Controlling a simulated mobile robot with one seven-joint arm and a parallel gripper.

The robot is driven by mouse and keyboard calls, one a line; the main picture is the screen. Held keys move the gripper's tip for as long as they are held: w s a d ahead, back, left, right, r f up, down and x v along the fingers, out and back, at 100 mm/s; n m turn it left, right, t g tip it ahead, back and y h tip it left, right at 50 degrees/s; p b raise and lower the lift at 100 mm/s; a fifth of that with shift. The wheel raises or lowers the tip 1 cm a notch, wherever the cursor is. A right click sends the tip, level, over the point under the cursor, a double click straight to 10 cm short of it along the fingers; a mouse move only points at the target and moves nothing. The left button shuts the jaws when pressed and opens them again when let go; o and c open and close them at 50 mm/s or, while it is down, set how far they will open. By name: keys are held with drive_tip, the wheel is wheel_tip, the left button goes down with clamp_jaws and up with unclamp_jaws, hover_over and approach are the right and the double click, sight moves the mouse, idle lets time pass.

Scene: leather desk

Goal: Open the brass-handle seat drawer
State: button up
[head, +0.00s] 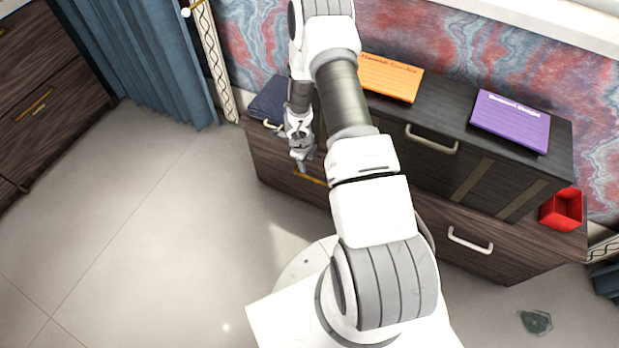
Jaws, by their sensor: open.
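A wooden bench seat (505,248) stands against the far wall. Its left drawer (275,168) appears shut and has a brass handle (312,179), partly hidden by my arm. My gripper (302,166) is open and empty, pointing down, just above and in front of the brass handle's left part. I cannot tell from this view whether a finger touches the handle. The right drawer of the seat has a white handle (470,240) and looks shut.
A dark cabinet (400,150) with a pale handle (432,139) sits on the bench, carrying an orange book (390,78) and a purple book (511,120). A dark blue item (270,100) and red box (562,209) flank it. Floor at left is clear.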

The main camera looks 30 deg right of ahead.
sight(310, 178)
drive_tip(key=f+b, duration=0.1)
drive_tip(key=f, duration=0.3)
drive_tip(key=w+d+f+b, duration=0.1)
drive_tip(key=f, duration=0.3)
drive_tip(key=d+f+b, duration=0.1)
drive_tip(key=f, duration=0.3)
drive_tip(key=shift+w+b, duration=0.25)
drive_tip(key=shift+b, duration=0.1)
clamp_jaws()
idle(0.7)
